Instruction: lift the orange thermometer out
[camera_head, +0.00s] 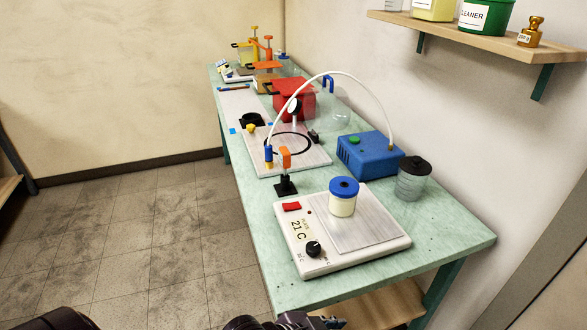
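A cream jar with a blue lid (343,188) stands on the plate of the white heater (300,262), whose display reads 21 C. Dark parts of my arms (290,320) show only at the bottom edge, well below and apart from the holder. Which arm they belong to and the state of the fingers are unclear.
Behind the holder lies a light board (312,156) with a black ring. A blue pump box (370,154) has a white hose arching left. A grey jar with a dark lid (412,180) stands beside it. A red box (293,100) and orange clamps are farther back. A shelf (480,32) overhangs at right.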

